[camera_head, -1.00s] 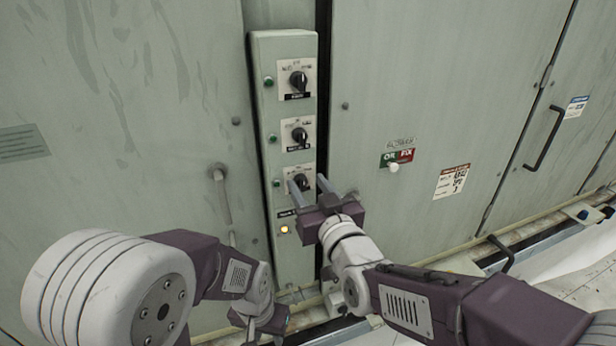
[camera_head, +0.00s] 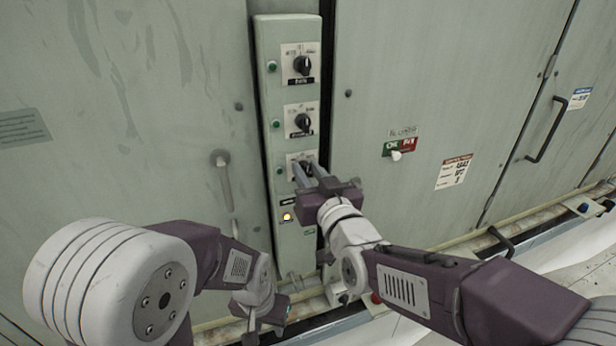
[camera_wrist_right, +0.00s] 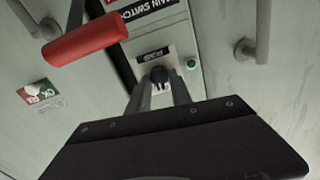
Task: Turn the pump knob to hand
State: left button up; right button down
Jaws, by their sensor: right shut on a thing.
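A narrow pale green panel (camera_head: 266,120) carries three black rotary knobs on white plates. The top knob (camera_head: 302,65) and middle knob (camera_head: 302,122) are free. My right gripper (camera_head: 306,166) is at the lowest knob, its fingers shut on it and covering most of it in the head view. In the right wrist view the black lowest knob (camera_wrist_right: 160,74) shows between the fingertips, beside a small dark label that is too blurred to read surely. Which way its pointer faces is hidden. My left gripper (camera_head: 262,325) hangs low at the left, its fingers not clear.
A lit amber lamp (camera_head: 287,217) is below the lowest knob. Green buttons line the panel's left side. A red handle (camera_wrist_right: 88,38) and "MAIN SWITCH" label show in the wrist view. Door handles (camera_head: 223,180) stick out on the left and far right (camera_head: 546,130).

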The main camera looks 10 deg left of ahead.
jog(key=m+b, duration=0.1)
jog(key=b, duration=0.1)
jog(key=m+b, duration=0.3)
jog(key=shift+d+f+m+b, duration=0.1)
jog(key=shift+f+m+b, duration=0.2)
jog(key=shift+b, duration=0.1)
jog(key=shift+r+m+b, duration=0.2)
jog(key=shift+m+b, duration=1)
jog(key=c, duration=1.2)
grip_release()
jog(key=shift+w, duration=0.1)
